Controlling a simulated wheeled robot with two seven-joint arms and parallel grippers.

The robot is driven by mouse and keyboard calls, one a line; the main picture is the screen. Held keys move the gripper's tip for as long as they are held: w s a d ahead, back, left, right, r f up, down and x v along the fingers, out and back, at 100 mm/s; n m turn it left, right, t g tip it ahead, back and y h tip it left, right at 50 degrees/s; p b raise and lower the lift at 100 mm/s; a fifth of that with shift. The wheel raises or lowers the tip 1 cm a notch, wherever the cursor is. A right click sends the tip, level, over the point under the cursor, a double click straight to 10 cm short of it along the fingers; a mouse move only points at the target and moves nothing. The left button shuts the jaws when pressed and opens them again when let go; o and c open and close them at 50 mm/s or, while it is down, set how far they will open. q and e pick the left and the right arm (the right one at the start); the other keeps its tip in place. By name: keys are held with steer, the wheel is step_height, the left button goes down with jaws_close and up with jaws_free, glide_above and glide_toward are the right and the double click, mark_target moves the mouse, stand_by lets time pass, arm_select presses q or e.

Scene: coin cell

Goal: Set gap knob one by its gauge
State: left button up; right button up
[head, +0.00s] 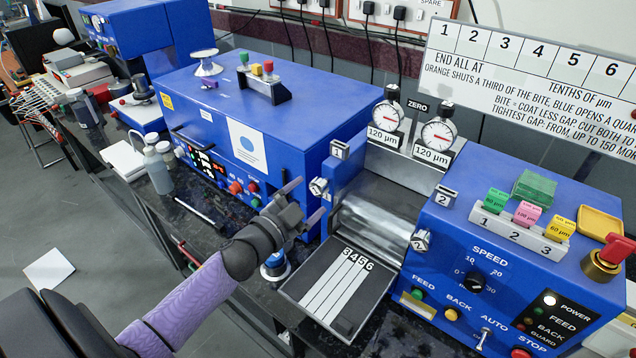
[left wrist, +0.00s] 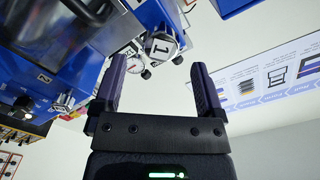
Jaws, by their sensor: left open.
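Gap knob one (head: 318,187) is a silver knob on the left side of the roller machine; in the left wrist view its faceted front (left wrist: 160,47) shows a "1". Its gauge (head: 387,115) is the left of two round dials, over a "120 µm" card; the needle is too small to read surely. A dial also shows behind the knob in the left wrist view (left wrist: 133,61). My left gripper (head: 310,198) is open and empty, its fingers pointing at knob one. In the left wrist view the knob lies just beyond and between the fingertips (left wrist: 158,66). My right gripper is out of view.
Gap knob two (head: 421,240) and the second gauge (head: 438,133) are to the right. A striped tray (head: 335,290) lies below the rollers. A blue machine (head: 265,110) stands behind my left gripper. A rack with coloured blocks (head: 520,233) tops the control housing.

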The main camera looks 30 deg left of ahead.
mark_target(316, 190)
arm_select(q)
steer(key=w, duration=0.4)
steer(key=shift+w+d, duration=0.1)
steer(key=shift+w, duration=0.05)
steer(key=shift+f, duration=0.1)
jaws_close()
